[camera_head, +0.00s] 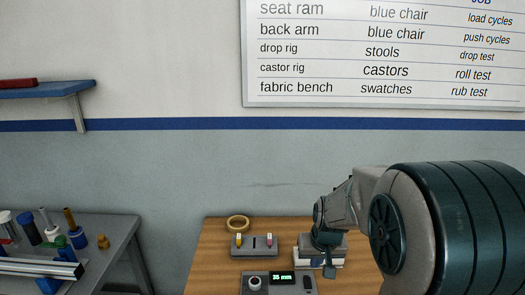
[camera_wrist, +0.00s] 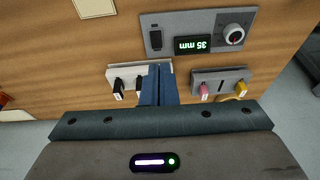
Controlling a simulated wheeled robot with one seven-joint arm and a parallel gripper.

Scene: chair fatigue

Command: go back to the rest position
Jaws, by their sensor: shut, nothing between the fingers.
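My gripper (camera_head: 329,270) is above the right part of the wooden table in the head view, in front of a white block that it partly hides. In the wrist view my gripper's two blue fingers (camera_wrist: 160,72) are together with nothing between them. They overlap the white block (camera_wrist: 125,70), which has black-topped pieces on it. I cannot tell the height of the fingertips above the table. My arm fills the right side of the head view.
On the wooden table (camera_head: 215,262) are a control box (camera_head: 289,291) with a green "35" display and knob, a grey holder (camera_head: 250,252) with yellow and pink pieces, and a tape ring (camera_head: 238,222). A cluttered grey bench (camera_head: 115,229) stands left; a blue shelf (camera_head: 50,91) hangs above.

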